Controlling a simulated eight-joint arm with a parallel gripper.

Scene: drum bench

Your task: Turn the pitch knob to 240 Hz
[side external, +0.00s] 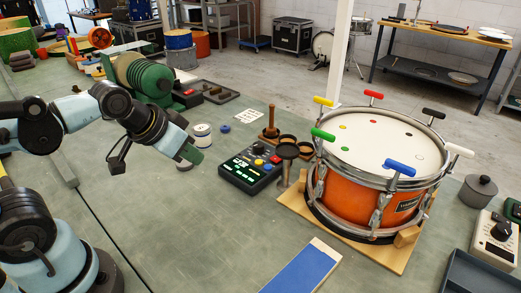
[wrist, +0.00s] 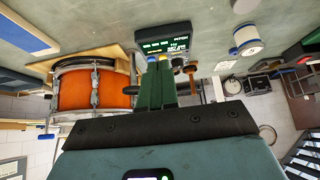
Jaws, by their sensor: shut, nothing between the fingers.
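A dark control box (side external: 247,172) with a lit display, green lit keys and blue, yellow and red knobs or buttons sits on the bench left of the drum. A cream box with a large black knob (side external: 501,231) stands at the far right. I cannot tell which knob is the pitch knob. My gripper (side external: 194,155) is shut and empty, above the bench left of the dark box and apart from it. Its green fingers (wrist: 158,82) show in the wrist view.
An orange snare drum (side external: 365,190) with coloured clamps stands on a wooden base, right of the dark box. A wooden stand with dark cups (side external: 283,150) is close behind the box. A white spool (side external: 202,135) stands near my gripper. The bench front is clear around a blue pad (side external: 302,270).

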